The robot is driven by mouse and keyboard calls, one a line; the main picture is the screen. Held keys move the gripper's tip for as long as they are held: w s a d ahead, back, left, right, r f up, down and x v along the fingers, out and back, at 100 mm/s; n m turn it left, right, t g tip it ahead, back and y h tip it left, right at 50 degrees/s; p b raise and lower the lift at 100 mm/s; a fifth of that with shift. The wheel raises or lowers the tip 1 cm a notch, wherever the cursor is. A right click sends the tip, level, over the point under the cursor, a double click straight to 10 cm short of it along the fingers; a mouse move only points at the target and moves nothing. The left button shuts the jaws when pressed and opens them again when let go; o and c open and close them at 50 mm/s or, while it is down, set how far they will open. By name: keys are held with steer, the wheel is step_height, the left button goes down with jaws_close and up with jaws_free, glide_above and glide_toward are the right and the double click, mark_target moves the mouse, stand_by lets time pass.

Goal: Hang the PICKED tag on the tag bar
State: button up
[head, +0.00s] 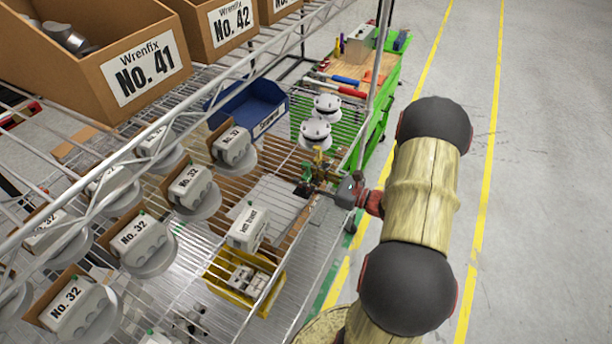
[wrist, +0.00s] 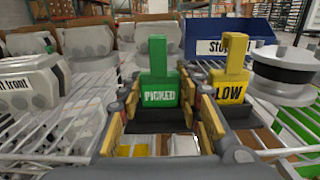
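The green PICKED tag (wrist: 158,75) stands upright in the middle of the wrist view, its white lettering facing me. My gripper (wrist: 166,100) is open, with one finger on each side of the tag. Narrow gaps show beside the tag, and I cannot tell how deep it sits between the fingertips. A yellow LOW tag (wrist: 233,82) stands just right of the right finger. In the head view my gripper (head: 322,188) reaches in over the wire shelf, by a small green tag shape (head: 305,178). I cannot clearly pick out the tag bar in either view.
The wire shelf (head: 310,235) carries several No. 32 parts, a blue bin (head: 248,108), white round parts (head: 315,133) and a yellow tray (head: 222,278). A shelf post (head: 381,50) rises near my arm. A green cart (head: 385,100) stands behind. The floor at right is clear.

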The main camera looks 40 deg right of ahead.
mark_target(309, 170)
steer(key=c, duration=0.4)
steer(key=shift+c, duration=0.2)
steer(key=shift+r, duration=0.15)
steer(key=shift+r+p, duration=1.55)
steer(key=shift+r, duration=0.05)
steer(key=v, duration=0.8)
steer(key=shift+p, duration=0.45)
steer(key=shift+f, duration=0.15)
